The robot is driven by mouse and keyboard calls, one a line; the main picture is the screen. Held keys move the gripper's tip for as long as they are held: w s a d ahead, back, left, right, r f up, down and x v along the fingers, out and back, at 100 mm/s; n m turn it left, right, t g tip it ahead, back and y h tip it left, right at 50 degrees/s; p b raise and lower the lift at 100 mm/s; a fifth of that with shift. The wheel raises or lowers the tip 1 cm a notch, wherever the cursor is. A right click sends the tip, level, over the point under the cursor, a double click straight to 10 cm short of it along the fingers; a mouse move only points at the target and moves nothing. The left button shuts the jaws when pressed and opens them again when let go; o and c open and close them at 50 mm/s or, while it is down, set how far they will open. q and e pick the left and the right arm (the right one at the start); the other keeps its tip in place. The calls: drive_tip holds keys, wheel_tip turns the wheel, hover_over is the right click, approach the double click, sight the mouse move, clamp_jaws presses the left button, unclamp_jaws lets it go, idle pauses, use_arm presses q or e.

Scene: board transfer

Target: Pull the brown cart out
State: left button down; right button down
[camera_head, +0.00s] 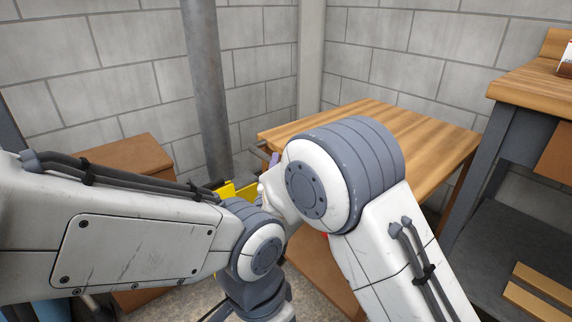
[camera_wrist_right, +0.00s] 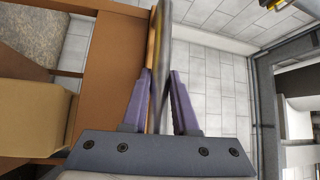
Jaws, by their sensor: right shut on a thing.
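The brown cart has a light wood top (camera_head: 425,135) and a lower brown shelf (camera_head: 318,265), partly hidden behind my right arm. Its grey handle bar (camera_head: 262,154) sticks out at the left end of the top. My right gripper (camera_head: 274,160) is mostly hidden by its own arm in the head view. In the right wrist view, the purple fingers of my right gripper (camera_wrist_right: 160,75) are on either side of the grey bar (camera_wrist_right: 161,45) and shut on it. My left arm comes in from the left, but its gripper does not show.
A grey pole (camera_head: 205,90) stands by the block wall, with yellow parts (camera_head: 240,190) near its foot. A brown box-like piece (camera_head: 130,155) is at the left. A workbench with a wood top (camera_head: 530,90) and grey legs stands close to the cart's right.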

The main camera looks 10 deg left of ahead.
drive_tip(key=shift+a, duration=0.4)
drive_tip(key=c, duration=0.7)
unclamp_jaws()
drive_tip(key=shift+a, duration=0.1)
drive_tip(key=shift+d, duration=0.2)
